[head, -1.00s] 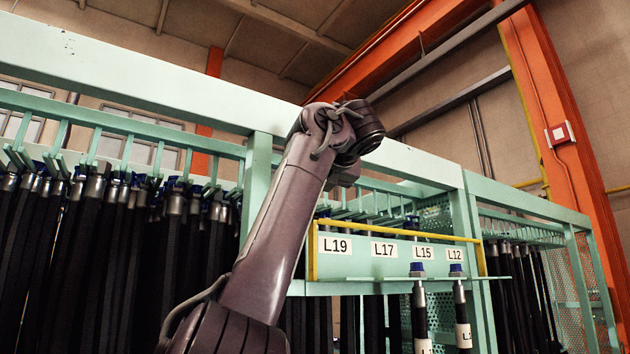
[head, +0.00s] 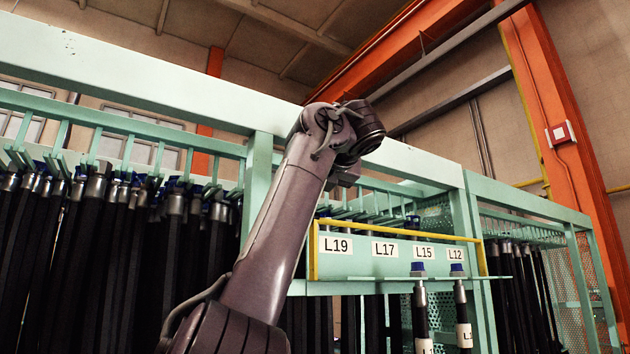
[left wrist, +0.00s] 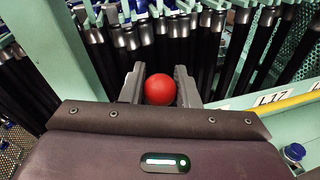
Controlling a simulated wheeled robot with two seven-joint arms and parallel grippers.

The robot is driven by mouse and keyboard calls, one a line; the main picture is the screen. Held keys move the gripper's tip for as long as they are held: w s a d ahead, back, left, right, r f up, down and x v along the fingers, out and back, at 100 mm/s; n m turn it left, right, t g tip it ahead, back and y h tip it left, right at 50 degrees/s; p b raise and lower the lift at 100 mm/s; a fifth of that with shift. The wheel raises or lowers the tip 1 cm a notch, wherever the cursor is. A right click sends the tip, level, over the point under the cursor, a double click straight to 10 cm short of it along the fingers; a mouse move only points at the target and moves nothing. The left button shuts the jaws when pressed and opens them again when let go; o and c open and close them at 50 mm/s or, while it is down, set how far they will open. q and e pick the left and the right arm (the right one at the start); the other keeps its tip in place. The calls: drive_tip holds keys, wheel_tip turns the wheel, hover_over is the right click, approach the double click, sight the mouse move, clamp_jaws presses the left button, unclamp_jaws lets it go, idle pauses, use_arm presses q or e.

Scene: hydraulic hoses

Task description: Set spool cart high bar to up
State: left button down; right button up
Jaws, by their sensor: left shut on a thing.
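A yellow bar (head: 400,235) runs level across the top of the label panel, with an upright yellow end at each side. It also shows in the left wrist view (left wrist: 275,107) at the right. In the left wrist view, a red ball-shaped knob (left wrist: 160,89) sits between the fingers of my left gripper (left wrist: 160,84), which is shut on it. What the knob is fixed to is hidden. In the head view my left arm crosses the middle, and its gripper is hidden. My right gripper is in neither view.
A pale green rack (head: 262,180) holds rows of hanging black hoses (head: 110,260). Labels L19 (head: 336,245), L17, L15 and L12 sit below the yellow bar. Two blue-capped hoses (head: 418,270) stand in the shelf close to it. An orange column (head: 560,120) rises at the right.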

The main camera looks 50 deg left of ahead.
use_arm(q)
drive_tip(key=shift+a+f, duration=0.4)
drive_tip(key=shift+f, duration=0.05)
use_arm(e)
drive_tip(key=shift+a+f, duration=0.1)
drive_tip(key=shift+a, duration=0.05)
use_arm(q)
drive_tip(key=c, duration=1.3)
unclamp_jaws()
drive_tip(key=shift+o, duration=1)
drive_tip(key=shift+a, duration=0.35)
drive_tip(key=b+v, duration=0.1)
drive_tip(key=v, duration=0.6)
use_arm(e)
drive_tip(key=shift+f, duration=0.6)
use_arm(q)
drive_tip(key=shift+s+r, duration=0.1)
